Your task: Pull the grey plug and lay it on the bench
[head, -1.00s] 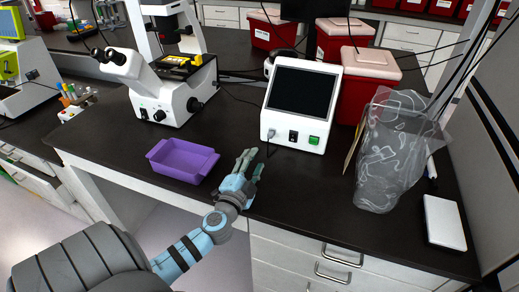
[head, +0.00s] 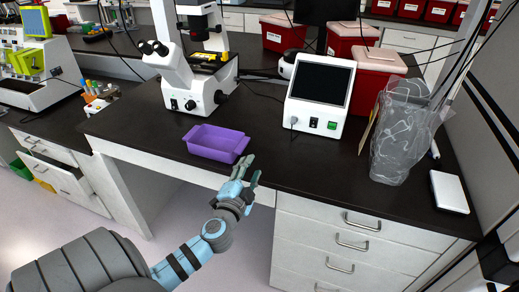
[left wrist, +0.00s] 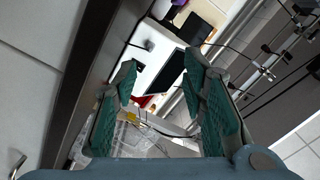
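The grey plug (head: 293,121) is seated in the lower left front of a white device (head: 306,111) with a dark screen, and a thin cord shows beside it. The device stands on the black bench (head: 262,148). My left gripper (head: 252,172) is open and empty at the bench's front edge, short of the device and to the left of it. In the left wrist view the two green finger pads (left wrist: 162,85) are wide apart, with the device's screen (left wrist: 168,72) beyond them. My right gripper is not in view.
A purple tray (head: 216,143) lies just left of my left gripper. A microscope (head: 190,85) stands behind it. A clear bag (head: 400,135) and a white box (head: 449,191) are at the right. Bare bench lies in front of the device.

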